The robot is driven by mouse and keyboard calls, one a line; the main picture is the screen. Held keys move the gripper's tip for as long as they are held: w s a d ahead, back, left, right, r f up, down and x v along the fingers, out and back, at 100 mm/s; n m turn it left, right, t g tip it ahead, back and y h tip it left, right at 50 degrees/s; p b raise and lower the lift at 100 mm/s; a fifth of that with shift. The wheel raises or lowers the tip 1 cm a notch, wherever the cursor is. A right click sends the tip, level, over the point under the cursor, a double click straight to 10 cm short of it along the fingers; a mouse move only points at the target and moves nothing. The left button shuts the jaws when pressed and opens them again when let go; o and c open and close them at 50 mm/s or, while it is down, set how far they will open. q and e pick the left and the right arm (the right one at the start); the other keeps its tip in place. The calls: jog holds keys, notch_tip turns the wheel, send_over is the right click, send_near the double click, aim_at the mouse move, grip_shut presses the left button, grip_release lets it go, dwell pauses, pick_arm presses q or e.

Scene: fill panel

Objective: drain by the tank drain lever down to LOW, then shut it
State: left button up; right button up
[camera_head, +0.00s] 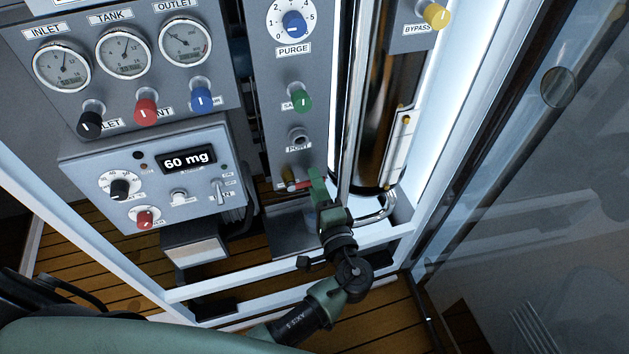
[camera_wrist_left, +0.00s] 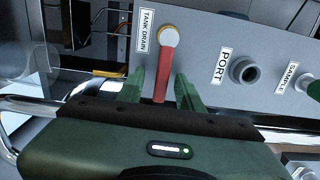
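The red tank drain lever (camera_wrist_left: 161,75) sticks out from its pale pivot under the TANK DRAIN label (camera_wrist_left: 145,31) in the left wrist view. In the head view the lever (camera_head: 299,185) shows small at the panel's lower end, partly hidden by my gripper. My left gripper (camera_wrist_left: 163,88) has its green fingers on either side of the lever, with a visible gap on each side. It also shows in the head view (camera_head: 317,182). The tall glass cylinder (camera_head: 378,110) stands right of the panel with a pale marked strip (camera_head: 398,150); I cannot read LOW or the level. My right gripper is out of view.
The PORT fitting (camera_head: 298,138) and green SAMPLE knob (camera_head: 302,100) sit above the lever on the panel. A bent metal pipe (camera_head: 380,208) runs under the cylinder. The white frame rail (camera_head: 225,282) crosses below.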

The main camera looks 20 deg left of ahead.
pick_arm(q)
jog(key=v, duration=0.7)
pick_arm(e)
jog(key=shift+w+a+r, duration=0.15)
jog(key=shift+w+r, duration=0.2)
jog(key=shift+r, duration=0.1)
